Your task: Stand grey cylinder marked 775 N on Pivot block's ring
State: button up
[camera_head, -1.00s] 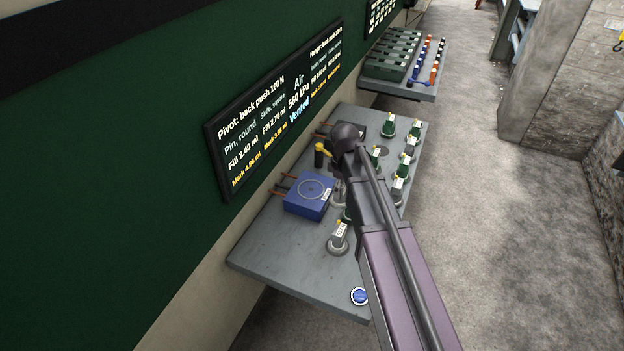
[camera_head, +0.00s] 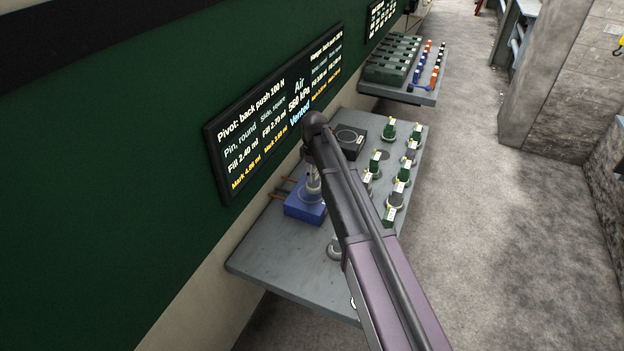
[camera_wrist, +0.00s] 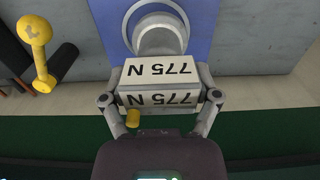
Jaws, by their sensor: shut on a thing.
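The grey cylinder (camera_wrist: 160,38) has a white label reading 775 N, upside down in the wrist view. My gripper (camera_wrist: 160,98) is shut on it at the labelled part. The cylinder also shows in the head view (camera_head: 313,183), upright over the blue block (camera_head: 302,211). In the wrist view its round foot lies over the ring on the blue block's top (camera_wrist: 200,15), with part of the ring showing around it. I cannot tell whether the foot touches the block. The block's name is not readable here. My arm hides most of the gripper in the head view.
A yellow-knobbed lever (camera_wrist: 36,38) stands beside the block in the wrist view. A dark block (camera_head: 350,141) with a ring sits farther back. Several green-and-grey cylinders (camera_head: 403,173) stand at the bench's right. The bench's near left (camera_head: 270,255) is clear. A sign (camera_head: 275,110) hangs behind.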

jog(key=shift+w+a+f, duration=0.1)
jog(key=shift+w+a, duration=0.25)
jog(key=shift+w, duration=0.1)
jog(key=shift+a+f+b, duration=0.1)
jog(key=shift+f+b, duration=0.2)
jog(key=shift+b, duration=0.1)
notch_tip(320, 180, down, 3)
jog(key=b, duration=0.3)
jog(key=shift+f, duration=0.1)
jog(key=o, duration=1.1)
jog(key=shift+o, duration=0.2)
jog(key=shift+r, duration=0.25)
notch_tip(320, 180, up, 12)
jog(key=p, duration=1.2)
jog(key=shift+f, duration=0.1)
